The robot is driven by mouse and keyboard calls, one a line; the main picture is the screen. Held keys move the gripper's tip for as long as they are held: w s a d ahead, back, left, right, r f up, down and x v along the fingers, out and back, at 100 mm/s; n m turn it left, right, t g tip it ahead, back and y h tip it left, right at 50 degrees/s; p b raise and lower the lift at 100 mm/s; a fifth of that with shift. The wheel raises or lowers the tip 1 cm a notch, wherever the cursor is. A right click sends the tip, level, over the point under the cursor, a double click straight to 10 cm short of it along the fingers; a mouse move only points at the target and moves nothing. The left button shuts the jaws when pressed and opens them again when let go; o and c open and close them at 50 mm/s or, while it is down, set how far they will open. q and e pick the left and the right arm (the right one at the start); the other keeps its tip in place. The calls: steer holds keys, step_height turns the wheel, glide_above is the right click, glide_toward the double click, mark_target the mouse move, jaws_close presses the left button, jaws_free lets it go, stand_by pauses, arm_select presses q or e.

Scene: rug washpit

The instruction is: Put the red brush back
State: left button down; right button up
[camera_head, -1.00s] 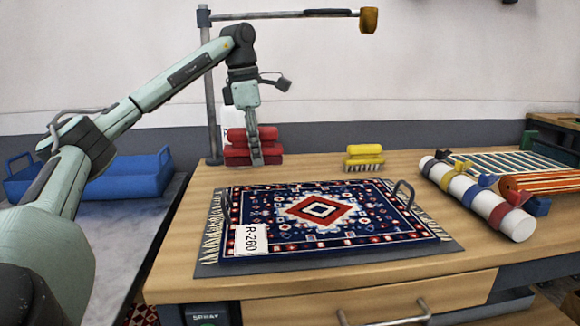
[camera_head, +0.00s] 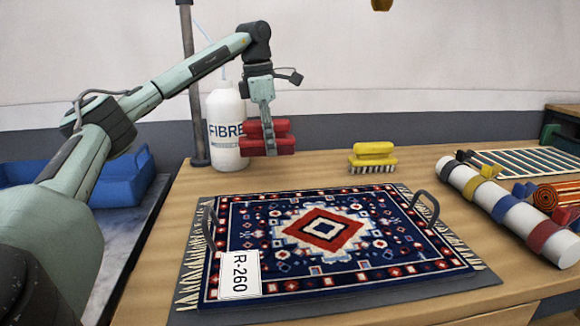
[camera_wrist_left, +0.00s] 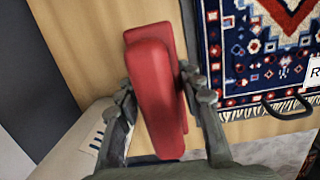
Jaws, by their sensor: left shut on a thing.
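The red brush (camera_head: 283,143) is between the fingers of my left gripper (camera_head: 268,150), which is shut on it, at the back left of the wooden table. In the head view it shows just right of a white bottle; whether its underside touches the table I cannot tell. The left wrist view shows the red brush (camera_wrist_left: 152,85) with a finger on each side, and its bristles are hidden there. My right gripper is not in view.
A yellow brush (camera_head: 373,153) stands at the back of the table. A patterned rug (camera_head: 330,235) tagged R-260 lies in the middle. The white FIBRE bottle (camera_head: 224,128) and a grey post (camera_head: 190,80) stand at the back left. A strapped white roll (camera_head: 510,208) lies right.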

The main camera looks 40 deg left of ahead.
arm_select(q)
glide_above(292, 176)
steer(key=f, duration=0.4)
steer(key=shift+s, duration=0.25)
steer(key=shift+f, duration=2.05)
steer(key=shift+f, duration=0.1)
steer(key=c, duration=1)
jaws_free()
steer(key=r, duration=0.8)
steer(key=s+a+r, duration=0.1)
steer(key=r, duration=0.3)
steer(key=shift+s+r, duration=0.1)
